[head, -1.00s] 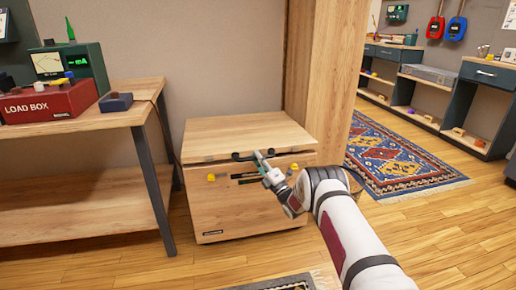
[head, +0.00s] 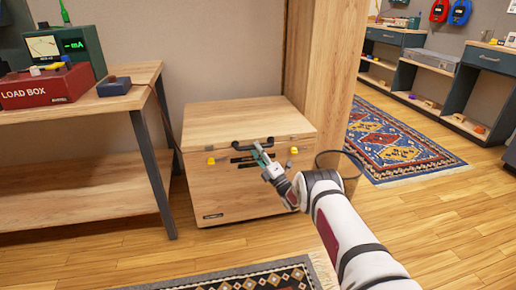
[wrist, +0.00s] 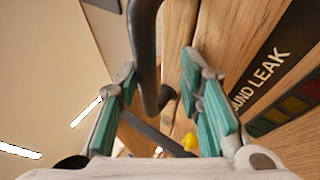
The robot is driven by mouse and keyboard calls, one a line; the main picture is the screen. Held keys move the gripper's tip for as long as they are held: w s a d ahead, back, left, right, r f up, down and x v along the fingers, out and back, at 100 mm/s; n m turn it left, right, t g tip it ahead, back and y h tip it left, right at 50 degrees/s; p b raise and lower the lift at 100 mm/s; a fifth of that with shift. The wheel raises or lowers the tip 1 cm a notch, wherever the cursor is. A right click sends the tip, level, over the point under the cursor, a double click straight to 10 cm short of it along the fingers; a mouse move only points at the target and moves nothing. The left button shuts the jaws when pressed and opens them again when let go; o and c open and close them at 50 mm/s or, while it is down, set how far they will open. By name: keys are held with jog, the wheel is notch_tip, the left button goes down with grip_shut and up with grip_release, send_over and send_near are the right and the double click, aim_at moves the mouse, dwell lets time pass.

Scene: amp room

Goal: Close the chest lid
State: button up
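The wooden chest (head: 235,195) stands on the floor against the wall. Its lid (head: 245,120) lies nearly flat on the body, with no clear gap along the front in the head view. A black handle (head: 243,144) runs along the lid's front edge. My gripper (head: 262,153) is at the right part of this handle. In the wrist view my gripper (wrist: 158,70) has its teal-padded fingers apart, with the dark handle (wrist: 146,50) between them, nearer the left finger. I cannot tell whether that finger touches it.
A workbench (head: 75,115) with a red load box (head: 45,88) stands left of the chest. A wooden post (head: 325,70) rises behind its right side. A round bin (head: 345,170) is beside my arm. Rugs (head: 390,150) lie on the otherwise open floor.

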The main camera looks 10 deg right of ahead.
jog(key=shift+r, duration=0.25)
jog(key=v, duration=1.2)
jog(key=shift+f, duration=0.1)
